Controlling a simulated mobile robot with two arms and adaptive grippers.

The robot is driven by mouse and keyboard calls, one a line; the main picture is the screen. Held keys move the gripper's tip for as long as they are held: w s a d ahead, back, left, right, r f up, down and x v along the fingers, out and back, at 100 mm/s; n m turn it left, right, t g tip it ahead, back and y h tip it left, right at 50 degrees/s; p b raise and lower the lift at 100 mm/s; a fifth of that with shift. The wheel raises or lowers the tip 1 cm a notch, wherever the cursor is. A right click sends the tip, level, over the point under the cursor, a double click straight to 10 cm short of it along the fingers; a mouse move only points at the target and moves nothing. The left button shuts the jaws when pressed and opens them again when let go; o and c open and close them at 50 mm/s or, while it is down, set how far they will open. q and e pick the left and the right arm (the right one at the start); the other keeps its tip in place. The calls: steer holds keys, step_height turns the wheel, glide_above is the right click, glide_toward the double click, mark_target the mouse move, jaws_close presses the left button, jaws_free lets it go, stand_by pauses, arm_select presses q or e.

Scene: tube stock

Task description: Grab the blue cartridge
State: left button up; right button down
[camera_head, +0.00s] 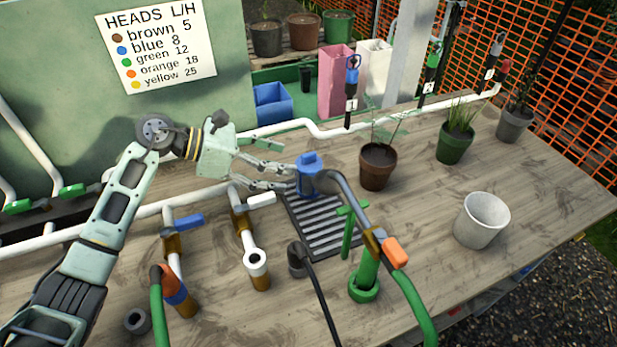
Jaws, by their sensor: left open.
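The blue cartridge (308,178) stands upright at the left end of a dark curved pipe, above a slotted dark grate. It has a squarish blue cap on top. My left gripper (291,178) comes in from the left with its two fingers spread and pointing at the cartridge. The fingertips are close to its left side; I cannot tell whether they touch it. Nothing is held between the fingers. My right gripper is not in view.
Beside the grate (325,222) stand a green pipe fitting (364,285) with an orange handle and white pipes with valves (257,262). Brown (378,168) and green (454,145) plant pots and a white pot (481,221) stand to the right. The bench's front right is clear.

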mark_target(302, 168)
arm_select(q)
steer(key=x, duration=0.2)
steer(key=p+x, duration=0.2)
steer(key=x, duration=0.1)
steer(key=shift+s+d, duration=0.2)
steer(key=shift+d, duration=0.2)
steer(key=shift+w+d+f, duration=0.1)
steer(key=shift+d+f, duration=0.1)
steer(key=shift+d, duration=0.05)
steer(key=c, duration=1.3)
steer(key=shift+o, duration=0.2)
